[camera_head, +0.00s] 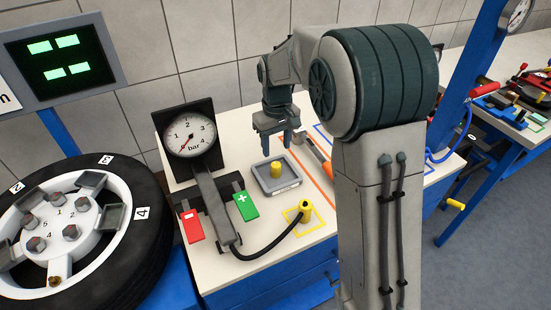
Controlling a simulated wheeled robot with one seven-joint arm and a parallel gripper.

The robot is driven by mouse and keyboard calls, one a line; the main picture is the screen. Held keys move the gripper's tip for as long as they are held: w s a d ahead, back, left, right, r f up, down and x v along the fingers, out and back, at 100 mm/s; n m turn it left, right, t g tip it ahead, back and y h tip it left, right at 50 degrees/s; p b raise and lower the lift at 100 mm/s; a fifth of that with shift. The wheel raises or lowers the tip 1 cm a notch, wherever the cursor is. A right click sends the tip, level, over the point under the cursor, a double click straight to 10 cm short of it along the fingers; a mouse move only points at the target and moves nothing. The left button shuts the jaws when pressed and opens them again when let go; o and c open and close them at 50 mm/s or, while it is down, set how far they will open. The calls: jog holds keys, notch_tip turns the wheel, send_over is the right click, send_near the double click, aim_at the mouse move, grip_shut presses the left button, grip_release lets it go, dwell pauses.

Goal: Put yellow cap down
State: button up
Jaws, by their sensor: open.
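A small yellow cap (275,169) stands in the grey square tray (284,185) on the white worktop. My gripper (276,143) points down above the tray, with its fingers apart and nothing seen between them. The fingertips look a little above and apart from the cap, though the exact gap cannot be told from this one view.
A yellow hose end (305,209) stands in a yellow outlined square. A pressure gauge (189,135), red pedal (192,226) and green pedal (246,205) lie left. A wheel (140,255) is far left. An orange-handled tool (318,151) lies right of the tray.

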jog(key=s+d+r+m+t, duration=0.1)
jog(key=s+d+r, duration=0.3)
jog(key=s, duration=0.3)
jog(key=s+d+r+m+t, duration=0.1)
jog(key=s+d+r+m, duration=0.1)
jog(key=s+d+r, duration=0.3)
jog(key=s+d+f+m+t, duration=0.1)
jog(key=s+f+m, duration=0.1)
jog(key=s, duration=1)
jog(key=shift+s+d+f, duration=0.4)
jog(key=shift+f, duration=0.5)
